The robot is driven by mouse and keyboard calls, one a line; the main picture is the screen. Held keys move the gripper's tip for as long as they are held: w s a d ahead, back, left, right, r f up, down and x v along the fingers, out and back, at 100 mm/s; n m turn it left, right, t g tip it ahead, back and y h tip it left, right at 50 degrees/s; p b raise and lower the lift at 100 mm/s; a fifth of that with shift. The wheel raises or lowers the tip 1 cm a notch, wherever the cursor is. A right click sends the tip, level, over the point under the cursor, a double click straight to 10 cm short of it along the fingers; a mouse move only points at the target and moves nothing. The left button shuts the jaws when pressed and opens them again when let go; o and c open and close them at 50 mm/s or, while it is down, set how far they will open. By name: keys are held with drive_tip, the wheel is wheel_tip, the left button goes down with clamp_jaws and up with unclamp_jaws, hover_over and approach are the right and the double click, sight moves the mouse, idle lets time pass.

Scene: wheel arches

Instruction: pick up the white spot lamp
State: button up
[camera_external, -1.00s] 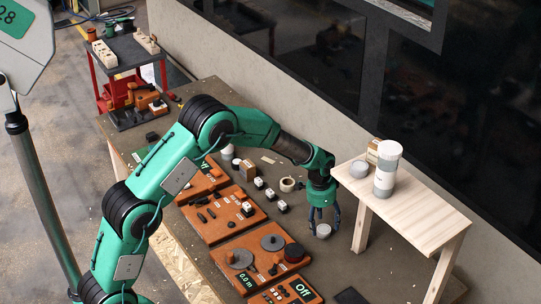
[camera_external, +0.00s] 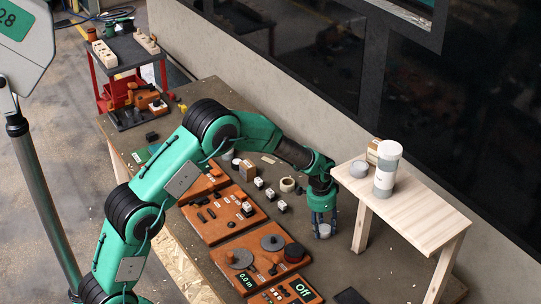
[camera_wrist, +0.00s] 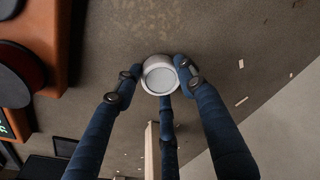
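The white spot lamp (camera_external: 324,230), a small round white piece with a grey face, is at the end of my gripper (camera_external: 323,223), above the dark bench beside the wooden stand. In the wrist view the lamp (camera_wrist: 160,75) sits between the blue fingertips of my gripper (camera_wrist: 159,76). Fingertips press close on its left and right sides, and a third finger is below it. The gripper looks shut on the lamp. I cannot tell whether the lamp still rests on the bench.
A pale wooden stand (camera_external: 425,215) is close on the right, with a grey-white cylinder (camera_external: 386,170) and a grey round piece (camera_external: 359,169) on top. Orange boards (camera_external: 222,215) with dark parts lie on the left. A tape ring (camera_external: 287,184) and small white blocks lie behind.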

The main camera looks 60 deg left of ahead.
sight(324, 229)
drive_tip(key=shift+c, duration=1.3)
drive_tip(key=shift+r, duration=0.1)
wheel_tip(324, 229, up, 10)
drive_tip(key=p, duration=0.2)
